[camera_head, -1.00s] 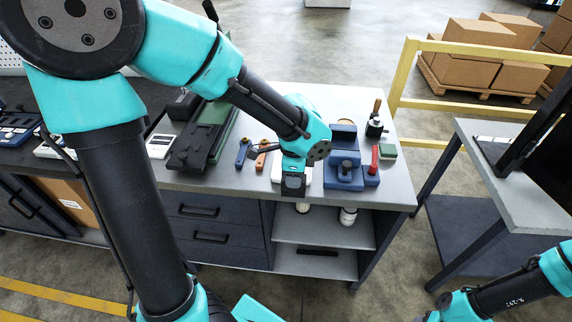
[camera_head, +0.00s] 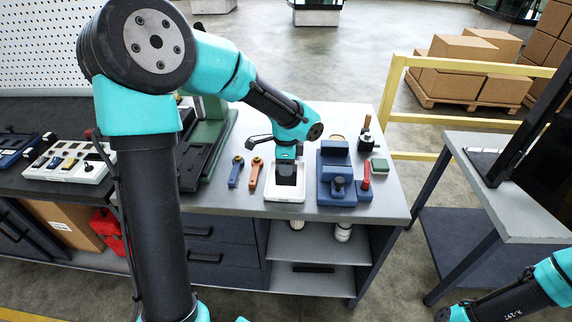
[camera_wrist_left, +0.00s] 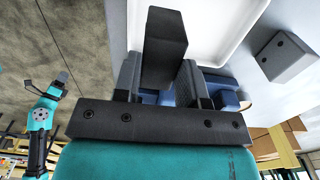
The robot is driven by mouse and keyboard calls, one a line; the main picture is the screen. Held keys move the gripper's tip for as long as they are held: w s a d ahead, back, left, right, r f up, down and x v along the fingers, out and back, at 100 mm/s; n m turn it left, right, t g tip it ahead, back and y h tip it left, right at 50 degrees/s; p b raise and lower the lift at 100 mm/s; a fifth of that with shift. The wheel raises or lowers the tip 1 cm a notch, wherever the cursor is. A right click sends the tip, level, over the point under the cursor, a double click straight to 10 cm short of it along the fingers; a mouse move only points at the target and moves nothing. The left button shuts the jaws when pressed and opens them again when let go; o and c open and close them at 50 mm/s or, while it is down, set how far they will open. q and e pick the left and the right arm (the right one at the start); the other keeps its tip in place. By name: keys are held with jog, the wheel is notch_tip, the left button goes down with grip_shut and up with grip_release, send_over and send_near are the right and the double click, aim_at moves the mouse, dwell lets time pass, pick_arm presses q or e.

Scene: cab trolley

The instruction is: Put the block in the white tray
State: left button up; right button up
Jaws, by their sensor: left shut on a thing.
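The white tray (camera_head: 284,197) lies on the grey bench near its front edge, and its pale floor and rim also fill the upper part of the left wrist view (camera_wrist_left: 215,30). My left gripper (camera_head: 287,160) is over the tray. It is shut on a dark grey block (camera_wrist_left: 165,48), which stands out between its two fingers in the left wrist view; it also shows dark over the tray (camera_head: 287,174). I cannot tell whether the block touches the tray floor. My right arm is at the lower right of the head view; its gripper is small in the wrist view (camera_wrist_left: 62,77), its jaws unclear.
Right of the tray stand a blue fixture (camera_head: 336,186), a red-handled tool (camera_head: 366,177) and a small green box (camera_head: 379,166). Left of it lie an orange tool (camera_head: 256,172) and a blue tool (camera_head: 236,172). A grey block-like part with two dark holes (camera_wrist_left: 288,55) shows in the wrist view.

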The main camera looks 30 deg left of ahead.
pick_arm(q)
jog(key=shift+w+a+f, duration=0.1)
jog(key=shift+w+a, duration=0.35)
jog(key=shift+w, duration=0.3)
jog(key=shift+w+a, duration=0.45)
jog(key=shift+w, duration=0.3)
jog(key=shift+w+a+f, duration=0.1)
jog(key=shift+w+f, duration=0.1)
jog(key=shift+f, duration=0.75)
jog(key=shift+w+a+f, duration=0.1)
jog(key=shift+w+f, duration=0.05)
jog(key=shift+f, duration=0.75)
jog(key=o, duration=1.2)
jog(key=shift+f, duration=0.15)
jog(key=shift+c, duration=0.2)
